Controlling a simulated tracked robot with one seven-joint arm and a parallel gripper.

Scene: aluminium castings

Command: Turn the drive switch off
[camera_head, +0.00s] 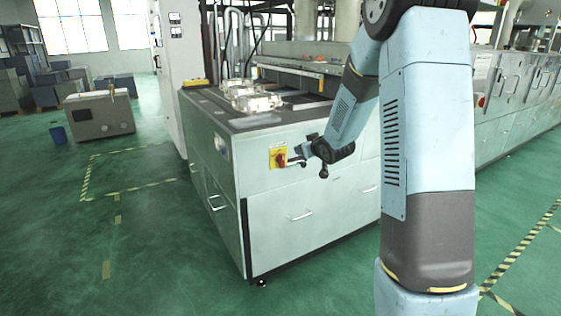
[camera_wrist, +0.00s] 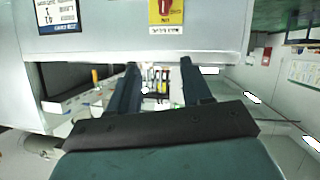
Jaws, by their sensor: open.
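The drive switch is a red knob (camera_head: 281,160) on a yellow plate (camera_head: 273,150), fixed to the front of the pale grey cabinet (camera_head: 300,190). In the wrist view the red knob (camera_wrist: 165,6) shows at the top edge, partly cut off, on its yellow plate (camera_wrist: 176,17). My gripper (camera_head: 295,161) is just right of the knob in the head view, its tips close to it; I cannot tell whether they touch. In the wrist view my gripper (camera_wrist: 158,66) has its two fingers spread, with nothing between them and the knob beyond their tips.
Metal castings (camera_head: 250,98) lie on top of the cabinet, which has drawers with handles (camera_head: 300,215) below the switch. The green floor (camera_head: 150,240) left of the cabinet is clear.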

